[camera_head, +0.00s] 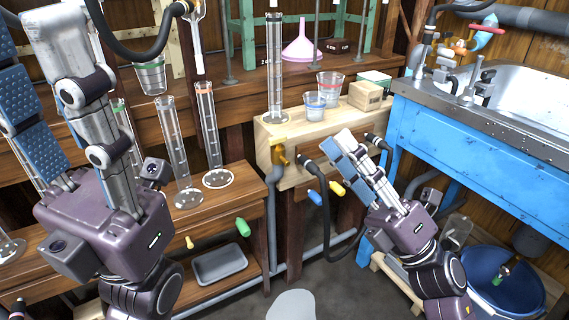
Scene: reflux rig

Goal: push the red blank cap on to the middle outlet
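My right gripper (341,152) reaches up and left to the front of the pale wooden box (284,132). Its fingers cover part of that front, and I cannot tell how far apart they are or whether they hold something. I do not make out the red blank cap; it may be behind these fingers. The middle outlet is not clearly visible either. A brass fitting (279,155) sits on the box front at the left, and dark fittings show on both sides of the fingers. My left gripper (45,75) is large at the left, pointing up, with its fingers spread and empty.
A tall glass cylinder (274,70), beakers (330,88) and a small carton (366,96) stand on the box. A black hose (343,250) loops below it. Blue (315,197) and yellow (337,187) pieces show under the box. A blue sink bench (470,165) stands at right.

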